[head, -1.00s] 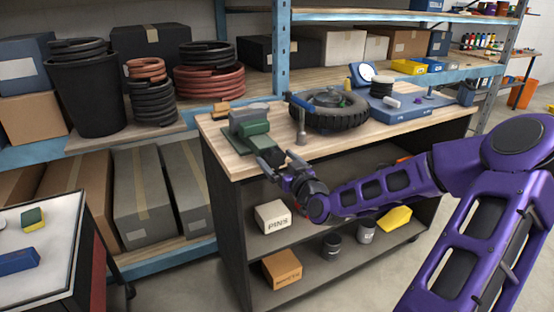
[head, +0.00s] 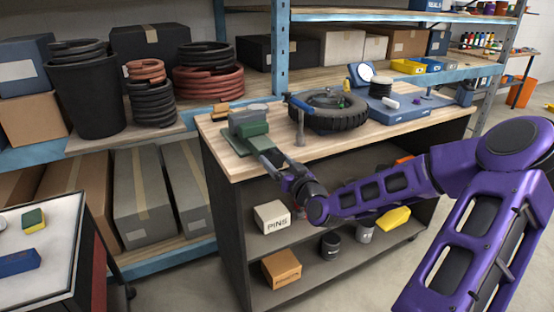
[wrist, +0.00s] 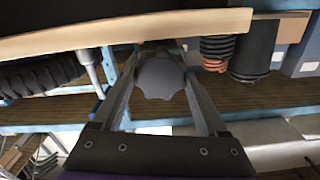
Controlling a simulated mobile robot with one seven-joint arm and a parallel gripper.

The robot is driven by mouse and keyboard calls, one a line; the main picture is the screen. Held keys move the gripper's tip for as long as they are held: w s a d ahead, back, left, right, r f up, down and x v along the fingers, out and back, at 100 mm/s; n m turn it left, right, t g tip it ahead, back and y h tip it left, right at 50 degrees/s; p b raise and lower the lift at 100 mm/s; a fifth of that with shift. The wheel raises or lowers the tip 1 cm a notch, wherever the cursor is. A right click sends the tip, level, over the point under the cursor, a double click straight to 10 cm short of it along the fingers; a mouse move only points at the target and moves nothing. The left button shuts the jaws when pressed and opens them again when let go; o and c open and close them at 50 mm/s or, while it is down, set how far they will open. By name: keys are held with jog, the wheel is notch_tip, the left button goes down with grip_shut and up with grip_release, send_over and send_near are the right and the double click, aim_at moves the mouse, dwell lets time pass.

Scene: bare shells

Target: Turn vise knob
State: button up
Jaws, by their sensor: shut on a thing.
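The green vise (head: 250,127) stands at the front left of the wooden workbench top. Its grey scalloped knob (wrist: 160,77) shows between the fingertips in the wrist view. My gripper (head: 270,156) reaches up to the vise's front at the bench edge. It also shows in the wrist view (wrist: 162,75), shut on the knob with one finger at each side. In the head view my fingers hide the knob.
The workbench (head: 345,145) has its front edge close to my gripper. A hammer (head: 299,120) stands upright to the right of the vise, beside a tire (head: 335,122). A box marked PINS (head: 271,216) sits on the shelf below.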

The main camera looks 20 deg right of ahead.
jog(key=m+p, duration=0.2)
jog(key=m, duration=0.2)
jog(key=shift+d+r+m, duration=0.1)
jog(key=shift+r+m, duration=0.05)
jog(key=shift+m, duration=0.15)
jog(key=m+p, duration=0.1)
jog(key=m, duration=0.3)
jog(key=shift+d+m+p, duration=0.1)
jog(key=shift+m+p, duration=0.2)
jog(key=shift+p, duration=0.05)
jog(key=m+p, duration=0.1)
jog(key=m, duration=0.3)
jog(key=shift+f, duration=0.2)
jog(key=shift+f+m, duration=0.1)
jog(key=shift+m, duration=2)
jog(key=o, duration=1.3)
jog(key=shift+s+f, duration=0.1)
